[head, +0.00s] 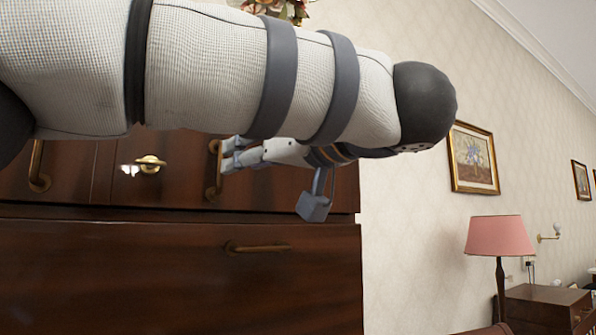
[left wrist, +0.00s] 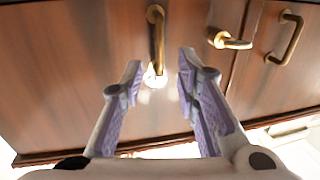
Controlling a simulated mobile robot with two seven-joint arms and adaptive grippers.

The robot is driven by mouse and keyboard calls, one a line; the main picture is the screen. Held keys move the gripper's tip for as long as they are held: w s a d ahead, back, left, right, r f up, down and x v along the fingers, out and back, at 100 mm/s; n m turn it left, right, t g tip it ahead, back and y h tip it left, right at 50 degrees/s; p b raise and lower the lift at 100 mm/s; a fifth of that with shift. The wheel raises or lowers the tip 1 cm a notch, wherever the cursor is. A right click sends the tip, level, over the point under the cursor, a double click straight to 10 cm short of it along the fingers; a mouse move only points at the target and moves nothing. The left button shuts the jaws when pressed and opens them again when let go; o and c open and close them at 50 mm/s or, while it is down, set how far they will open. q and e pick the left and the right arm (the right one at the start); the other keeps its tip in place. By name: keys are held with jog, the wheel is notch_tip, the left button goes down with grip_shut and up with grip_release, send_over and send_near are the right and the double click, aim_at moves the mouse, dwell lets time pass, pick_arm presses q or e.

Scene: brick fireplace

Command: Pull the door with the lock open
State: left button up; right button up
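A dark brown wooden cabinet door (head: 183,184) carries a brass lock (head: 150,163) near its left edge and a vertical brass handle (head: 213,172) to the right of it. In the left wrist view the picture is turned over, so the lock (left wrist: 228,40) is right of the handle (left wrist: 156,35). My left gripper (head: 228,155) is at this handle. Its two fingers (left wrist: 160,68) are apart, with the handle's near end in line with the gap between them; I cannot tell whether they touch it. My left arm hides the upper part of the door. My right gripper is not in view.
Another brass handle (head: 38,168) is on the neighbouring door, left of the lock. A drawer front (head: 150,280) with a horizontal handle (head: 257,247) lies below. A pink lamp (head: 500,236) and a small wooden cabinet (head: 545,305) stand at the right, by the wall.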

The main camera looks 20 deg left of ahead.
aim_at(219, 194)
pick_arm(q)
jog(key=x, duration=0.8)
jog(key=shift+w+a+f, duration=0.1)
jog(key=shift+w+a, duration=0.1)
jog(key=shift+a, duration=0.05)
grip_shut()
